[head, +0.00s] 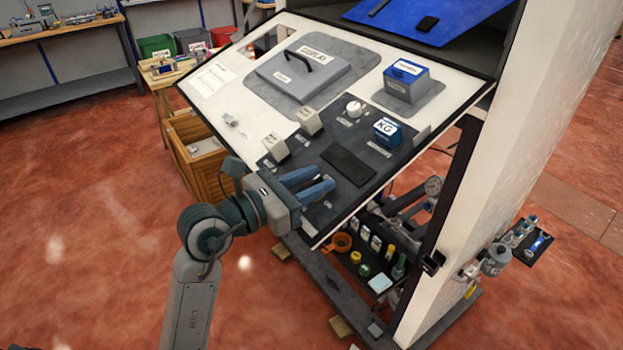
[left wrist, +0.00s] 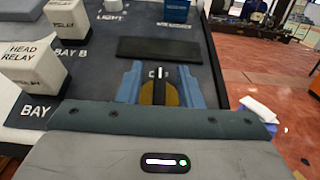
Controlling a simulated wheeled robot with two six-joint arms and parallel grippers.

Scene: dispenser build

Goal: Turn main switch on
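My left gripper (head: 328,182) is over the lower left part of the dark panel (head: 336,193) on the sloped board. Its two blue fingers are spread apart. In the left wrist view a round yellow-brown disc with a black, white-marked knob (left wrist: 158,88) shows between the fingers (left wrist: 160,78), with gaps at both sides. This appears to be the main switch; its label is not readable. In the head view the gripper hides it. Whether the fingertips touch the panel I cannot tell. My right gripper is not in view.
White relay blocks (head: 275,147) stand on the panel beside the gripper. A black rectangle (head: 348,164), a white round knob (head: 354,109) and a blue-topped KG block (head: 386,131) lie farther up. A handled grey cover (head: 303,76) is above. A wooden crate (head: 205,152) stands left.

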